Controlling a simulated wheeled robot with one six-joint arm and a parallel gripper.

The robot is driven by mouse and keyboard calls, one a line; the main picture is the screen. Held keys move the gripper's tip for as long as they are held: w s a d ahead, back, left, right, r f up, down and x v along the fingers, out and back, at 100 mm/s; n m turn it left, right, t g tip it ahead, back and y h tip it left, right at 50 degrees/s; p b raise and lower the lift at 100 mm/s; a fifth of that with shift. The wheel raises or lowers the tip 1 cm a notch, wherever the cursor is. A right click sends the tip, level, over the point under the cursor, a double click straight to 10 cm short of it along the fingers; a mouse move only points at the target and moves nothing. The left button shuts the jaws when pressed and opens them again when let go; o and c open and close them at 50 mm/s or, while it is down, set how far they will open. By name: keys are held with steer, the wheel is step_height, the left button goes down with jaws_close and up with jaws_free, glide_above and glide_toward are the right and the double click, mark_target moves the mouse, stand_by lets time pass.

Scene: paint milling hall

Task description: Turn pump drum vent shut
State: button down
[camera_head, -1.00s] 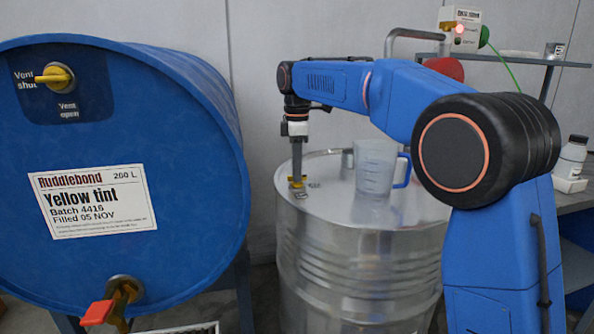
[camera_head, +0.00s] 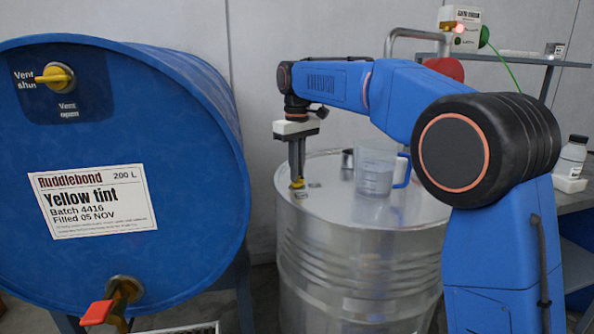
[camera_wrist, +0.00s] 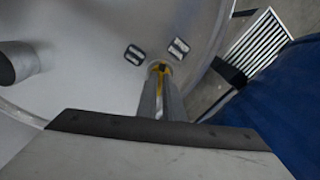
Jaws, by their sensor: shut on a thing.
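The steel pump drum (camera_head: 360,255) stands upright in the middle of the head view. Its vent (camera_head: 297,184) is a small yellow fitting near the left edge of the lid. My gripper (camera_head: 297,180) points straight down and is shut on the yellow vent handle, which also shows between the fingers in the wrist view (camera_wrist: 161,72). Two small labels sit on the lid by the vent, one at the left (camera_wrist: 135,54) and one at the right (camera_wrist: 179,47) in the wrist view. Their wording is too small to read. The fingers hide much of the handle.
A clear measuring jug (camera_head: 375,172) with a blue handle and a short metal pipe stub (camera_head: 347,164) stand on the lid. A blue drum (camera_head: 130,180) lies on its side at left. A floor grate (camera_wrist: 258,45) shows beyond the lid's rim.

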steer(key=m, duration=0.5)
steer(key=shift+m, duration=0.4)
stand_by(0.3)
steer(key=c, duration=1.9)
jaws_free()
steer(key=shift+r, duration=0.15)
step_height(320, 180, up, 17)
steer(key=shift+r, duration=0.1)
